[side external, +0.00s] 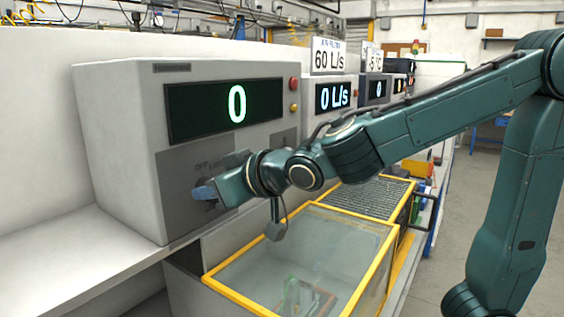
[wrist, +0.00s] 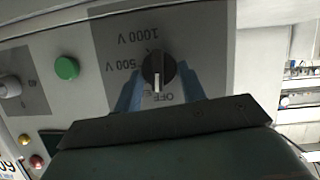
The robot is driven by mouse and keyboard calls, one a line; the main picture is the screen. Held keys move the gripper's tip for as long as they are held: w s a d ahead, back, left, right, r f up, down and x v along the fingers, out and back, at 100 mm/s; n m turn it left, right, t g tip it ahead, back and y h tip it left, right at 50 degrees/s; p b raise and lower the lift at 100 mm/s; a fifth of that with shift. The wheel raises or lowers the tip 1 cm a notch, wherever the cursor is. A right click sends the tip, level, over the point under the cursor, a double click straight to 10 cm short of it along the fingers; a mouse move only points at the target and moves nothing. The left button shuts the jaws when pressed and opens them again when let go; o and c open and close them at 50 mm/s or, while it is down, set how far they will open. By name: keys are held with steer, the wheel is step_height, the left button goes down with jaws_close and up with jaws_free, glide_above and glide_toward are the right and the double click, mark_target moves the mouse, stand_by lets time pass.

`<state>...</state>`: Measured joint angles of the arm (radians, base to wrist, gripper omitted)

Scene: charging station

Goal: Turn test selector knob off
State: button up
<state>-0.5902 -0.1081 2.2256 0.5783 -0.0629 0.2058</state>
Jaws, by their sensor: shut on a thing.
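The black test selector knob (wrist: 158,67) sits on a grey plate in the wrist view, with OFF, 500 V and 1000 V marked around it, upside down. Its white pointer line is on the side of the OFF label. My gripper (wrist: 157,80) has its blue fingers on either side of the knob, shut on it. In the side external view my gripper (side external: 205,191) is against the front panel of the white test unit (side external: 120,140), beside the OFF label, and it hides the knob. The unit's display (side external: 225,108) reads 0 in green.
A green button (wrist: 67,68) is on the panel near the knob. A red button (side external: 293,83) and a yellow one (side external: 293,107) are right of the display. A yellow-framed clear box (side external: 250,256) stands below my arm. The shelf at left is clear.

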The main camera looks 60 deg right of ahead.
steer(key=shift+a+n+h, duration=0.15)
steer(key=shift+n+h, duration=0.25)
stand_by(0.3)
steer(key=o, duration=1)
steer(key=shift+s, duration=0.15)
steer(key=shift+v, duration=3.6)
